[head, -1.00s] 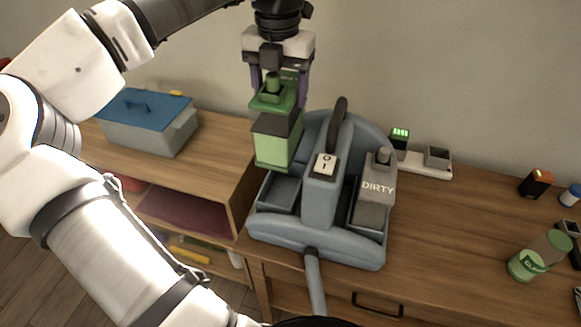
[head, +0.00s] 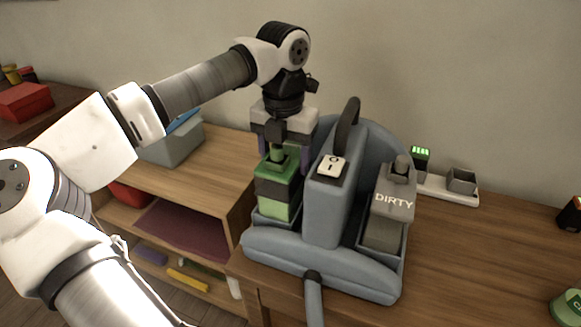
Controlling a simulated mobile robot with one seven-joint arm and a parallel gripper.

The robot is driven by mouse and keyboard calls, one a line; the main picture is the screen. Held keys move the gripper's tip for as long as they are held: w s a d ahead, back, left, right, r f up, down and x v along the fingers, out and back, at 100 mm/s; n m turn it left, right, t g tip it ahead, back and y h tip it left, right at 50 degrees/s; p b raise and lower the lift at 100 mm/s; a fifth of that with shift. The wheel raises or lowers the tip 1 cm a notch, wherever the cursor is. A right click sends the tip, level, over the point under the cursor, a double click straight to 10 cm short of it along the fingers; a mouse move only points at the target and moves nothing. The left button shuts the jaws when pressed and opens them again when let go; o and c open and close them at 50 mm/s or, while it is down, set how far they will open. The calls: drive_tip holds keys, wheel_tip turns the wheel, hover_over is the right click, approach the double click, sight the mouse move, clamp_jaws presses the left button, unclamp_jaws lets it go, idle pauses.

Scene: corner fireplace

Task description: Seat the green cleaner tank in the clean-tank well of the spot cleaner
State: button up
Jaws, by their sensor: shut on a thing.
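The spot cleaner (head: 325,220) is a blue-grey machine on the wooden table, with a central column carrying an O/I switch. The green cleaner tank (head: 277,203) is upright at its left side, its lower part inside the left well (head: 263,219). The well's front wall hides the tank's bottom, so I cannot tell whether it touches the floor of the well. My gripper (head: 277,150) is above the tank, shut on its top from above. The grey tank marked DIRTY (head: 394,205) sits in the right well.
A charger with a green-lit battery (head: 420,158) stands behind the cleaner on the right. A hose (head: 313,295) comes off the front. A lidded grey box (head: 175,145) is on the shelf unit at left.

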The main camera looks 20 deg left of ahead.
drive_tip(key=shift+f, duration=0.6)
drive_tip(key=shift+r, duration=0.1)
drive_tip(key=o, duration=1.8)
wheel_tip(320, 180, up, 12)
drive_tip(key=p, duration=0.8)
